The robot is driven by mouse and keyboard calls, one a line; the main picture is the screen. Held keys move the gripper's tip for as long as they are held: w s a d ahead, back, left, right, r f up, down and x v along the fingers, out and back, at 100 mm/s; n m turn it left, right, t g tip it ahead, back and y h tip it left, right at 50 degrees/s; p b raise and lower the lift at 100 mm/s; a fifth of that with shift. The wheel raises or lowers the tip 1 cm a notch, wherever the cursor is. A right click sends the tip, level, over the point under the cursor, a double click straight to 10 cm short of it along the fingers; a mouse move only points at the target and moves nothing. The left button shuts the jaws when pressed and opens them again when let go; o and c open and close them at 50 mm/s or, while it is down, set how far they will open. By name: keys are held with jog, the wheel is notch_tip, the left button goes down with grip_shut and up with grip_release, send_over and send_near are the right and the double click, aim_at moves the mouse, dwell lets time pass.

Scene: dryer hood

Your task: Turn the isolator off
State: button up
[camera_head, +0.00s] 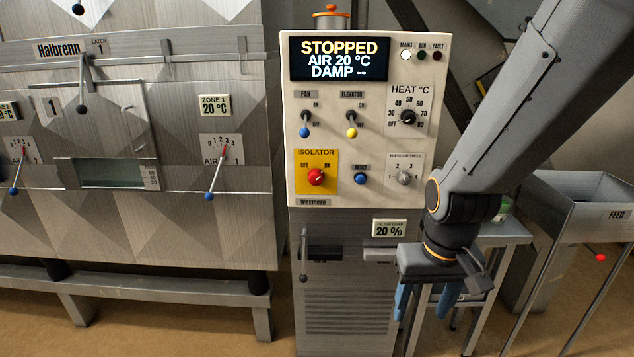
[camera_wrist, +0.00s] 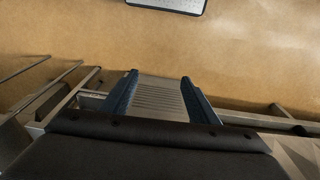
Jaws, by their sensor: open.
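The isolator is a red rotary knob (camera_head: 316,177) on a yellow plate (camera_head: 328,158) at the lower left of the control panel (camera_head: 345,85). The plate is marked OFF at left and ON at right. The knob's exact pointing is too small to tell. The display (camera_head: 340,59) reads STOPPED, AIR 20 °C, DAMP --. My gripper (camera_head: 413,305) hangs below and to the right of the panel, pointing down, apart from the knob. In the wrist view my gripper (camera_wrist: 159,92) has its two blue fingers spread apart with nothing between them.
The FAN (camera_head: 305,124) and ELEVATOR (camera_head: 352,124) switches sit above the isolator. A blue RESET button (camera_head: 362,178) and an elevator speed knob (camera_head: 404,177) are to its right. A lever handle (camera_head: 303,262) sticks out below. A side table (camera_head: 500,232) and feed hopper (camera_head: 580,190) stand right.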

jog(key=w+a+f+t+b, duration=0.2)
jog(key=w+f+b, duration=0.1)
jog(key=w+b, duration=0.75)
jog(key=t+y+b, duration=0.1)
jog(key=t+b, duration=0.9)
jog(key=b, duration=1.8)
send_near(316, 178)
jog(key=w, duration=0.2)
jog(key=shift+m, duration=0.3)
jog(key=x, duration=0.7)
jog(key=shift+f, duration=0.35)
jog(key=c, duration=1)
